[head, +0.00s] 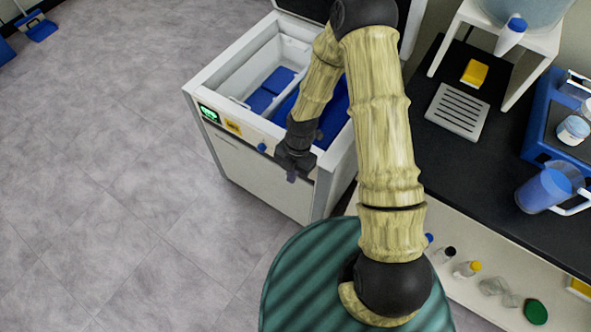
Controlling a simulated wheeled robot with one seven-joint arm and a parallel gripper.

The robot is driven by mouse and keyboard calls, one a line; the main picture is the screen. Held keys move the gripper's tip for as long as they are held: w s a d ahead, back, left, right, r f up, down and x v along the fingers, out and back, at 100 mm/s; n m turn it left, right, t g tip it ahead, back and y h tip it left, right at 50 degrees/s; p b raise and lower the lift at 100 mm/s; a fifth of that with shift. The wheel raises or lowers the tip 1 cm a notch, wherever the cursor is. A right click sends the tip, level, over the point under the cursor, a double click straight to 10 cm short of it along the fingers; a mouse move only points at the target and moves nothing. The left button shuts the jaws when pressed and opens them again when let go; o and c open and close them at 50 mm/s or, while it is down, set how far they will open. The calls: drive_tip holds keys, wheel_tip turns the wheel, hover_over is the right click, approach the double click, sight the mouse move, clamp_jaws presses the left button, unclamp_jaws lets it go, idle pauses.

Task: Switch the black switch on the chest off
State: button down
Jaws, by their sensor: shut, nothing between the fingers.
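The white chest (262,183) stands open at the upper middle, with its lid raised at the back and blue items (268,92) inside. Its front panel carries a green lit display (209,114), a yellow label (232,127) and a blue knob (262,147). My gripper (291,177) is shut and empty. It points down in front of the right part of the panel, right of the blue knob. The black switch cannot be made out; my gripper and wrist cover that part of the panel. Whether the fingers touch the panel cannot be told.
A black counter (440,160) on the right holds a grey slotted tray (457,110), a yellow block (474,73), a blue jug (545,190) and a blue tray. The grey floor (120,210) on the left is mostly clear.

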drive_tip(key=p+v, duration=0.1)
drive_tip(key=v, duration=0.8)
drive_tip(key=shift+w+d+r, duration=0.25)
drive_tip(key=shift+r, duration=0.05)
drive_tip(key=s+d+r+m+t+h, duration=0.1)
drive_tip(key=s+d+r+m+t, duration=0.2)
drive_tip(key=r+m, duration=0.45)
drive_tip(key=s+d+r+m, duration=0.2)
drive_tip(key=d+r+m, duration=0.25)
drive_tip(key=m, duration=0.65)
drive_tip(key=s+d+r+m+t+h, duration=0.1)
drive_tip(key=s+d+r+m+t, duration=0.25)
drive_tip(key=m, duration=0.55)
wheel_tip(320, 180, up, 16)
drive_tip(key=d+m+g+p, duration=0.1)
drive_tip(key=p, duration=1.3)
drive_tip(key=shift+w+r+g+p, duration=0.25)
drive_tip(key=shift+g+p, duration=0.1)
drive_tip(key=shift+p, duration=0.05)
drive_tip(key=shift+f, duration=0.1)
